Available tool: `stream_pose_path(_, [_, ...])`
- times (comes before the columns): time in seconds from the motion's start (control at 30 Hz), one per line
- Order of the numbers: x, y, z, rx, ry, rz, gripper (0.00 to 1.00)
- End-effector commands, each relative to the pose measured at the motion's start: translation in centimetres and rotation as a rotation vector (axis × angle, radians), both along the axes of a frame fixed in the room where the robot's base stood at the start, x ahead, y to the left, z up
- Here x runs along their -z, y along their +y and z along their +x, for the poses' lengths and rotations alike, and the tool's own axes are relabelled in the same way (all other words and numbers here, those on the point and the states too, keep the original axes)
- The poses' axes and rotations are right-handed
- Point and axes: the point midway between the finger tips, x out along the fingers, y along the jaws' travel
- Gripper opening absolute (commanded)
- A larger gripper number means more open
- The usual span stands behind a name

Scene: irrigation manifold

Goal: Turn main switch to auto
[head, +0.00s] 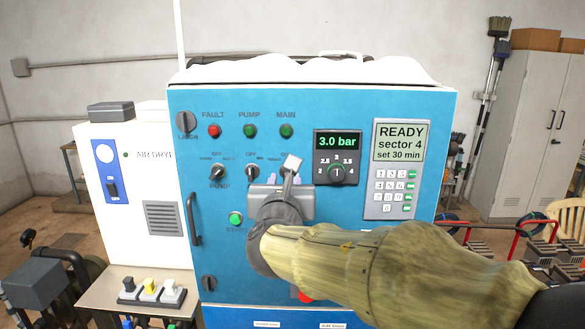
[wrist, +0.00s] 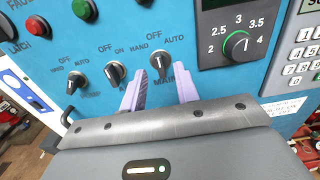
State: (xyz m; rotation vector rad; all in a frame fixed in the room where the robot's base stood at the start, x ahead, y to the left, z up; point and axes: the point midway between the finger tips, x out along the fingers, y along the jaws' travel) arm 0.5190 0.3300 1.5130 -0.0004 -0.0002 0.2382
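In the head view my gripper (head: 277,179) is in front of the panel and mostly hides the main switch.
Two similar knobs, the middle one (wrist: 115,73) and the pump one (wrist: 76,82), sit left of the main switch. A pressure dial (wrist: 236,45) is to the right. A door handle (head: 193,218) stands out at the panel's left edge. A keypad (head: 393,190) is at right.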

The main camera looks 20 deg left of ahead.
Motion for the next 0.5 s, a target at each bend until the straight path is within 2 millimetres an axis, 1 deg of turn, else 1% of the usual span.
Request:
stream_pose_path(0.03, [-0.3, 0.2, 0.9, 0.001, 0.002, -0.001, 0.31])
stream_pose_path(0.1, [-0.2, 0.4, 1.8, 0.001, 0.002, -0.001, 0.31])
stream_pose_path(0.2, [-0.1, 0.7, 2.8, 0.001, 0.002, 0.0, 0.31])
stream_pose_path(0.3, [-0.1, 0.7, 3.2, 0.001, 0.001, 0.0, 0.31])
stream_pose_path(0.5, [0.0, 0.8, 3.2, 0.0, 0.0, 0.0, 0.31])
